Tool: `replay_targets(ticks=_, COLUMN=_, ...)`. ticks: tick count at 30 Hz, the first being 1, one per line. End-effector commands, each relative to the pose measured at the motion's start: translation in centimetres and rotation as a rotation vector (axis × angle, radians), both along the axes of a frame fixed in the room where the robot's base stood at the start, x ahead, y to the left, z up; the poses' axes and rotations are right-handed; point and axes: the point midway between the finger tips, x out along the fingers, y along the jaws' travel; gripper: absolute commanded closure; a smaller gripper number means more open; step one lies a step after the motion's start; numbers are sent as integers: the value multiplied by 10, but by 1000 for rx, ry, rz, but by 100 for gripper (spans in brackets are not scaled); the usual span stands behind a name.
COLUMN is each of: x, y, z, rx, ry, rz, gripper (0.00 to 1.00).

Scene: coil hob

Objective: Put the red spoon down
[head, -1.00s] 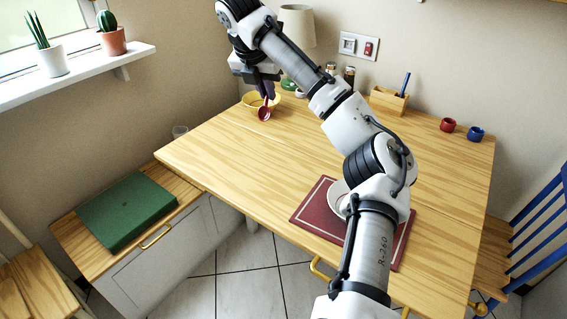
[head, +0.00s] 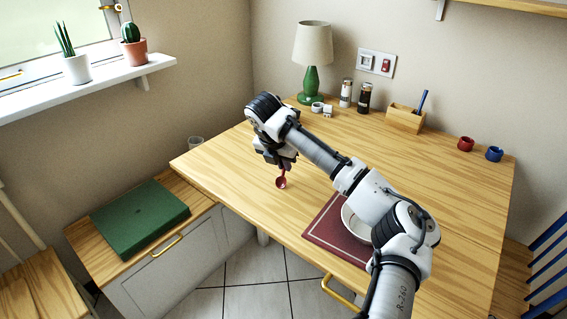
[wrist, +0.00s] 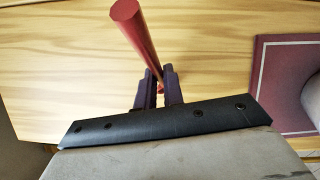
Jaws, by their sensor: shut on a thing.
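The red spoon (head: 281,182) hangs bowl-down below my gripper (head: 285,167) in the head view, over the left part of the wooden table. In the wrist view its red handle (wrist: 135,35) rises between the two dark fingers of my gripper (wrist: 158,82). The gripper is shut on the spoon. The spoon's bowl is mostly hidden in the wrist view. I cannot tell whether its lower end touches the table (head: 225,160).
A white bowl (head: 352,221) sits on a dark red mat (head: 325,228), partly behind my arm. A green lamp (head: 312,82), shakers (head: 364,98), a wooden pen box (head: 404,120) and small red (head: 465,144) and blue (head: 494,153) pots stand behind. A glass (head: 196,143) is at the left corner.

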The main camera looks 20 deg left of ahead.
Motion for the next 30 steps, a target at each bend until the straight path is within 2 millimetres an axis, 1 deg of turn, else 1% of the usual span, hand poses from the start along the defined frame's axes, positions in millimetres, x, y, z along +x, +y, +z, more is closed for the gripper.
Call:
replay_targets(ticks=10, x=0, y=0, z=-4, rx=1, ry=1, rz=0, gripper=100)
replay_targets(ticks=11, x=0, y=0, z=-4, rx=1, ry=0, rz=0, gripper=88)
replay_targets(ticks=15, x=0, y=0, z=-3, rx=0, ry=0, rz=0, gripper=70)
replay_targets(ticks=25, x=0, y=0, z=-1, rx=0, ry=-2, rz=0, gripper=69)
replay_targets(ticks=28, x=-3, y=2, z=8, rx=1, ry=-3, rz=2, gripper=69)
replay_targets(ticks=30, x=-7, y=3, z=18, rx=1, ry=-3, rz=2, gripper=69)
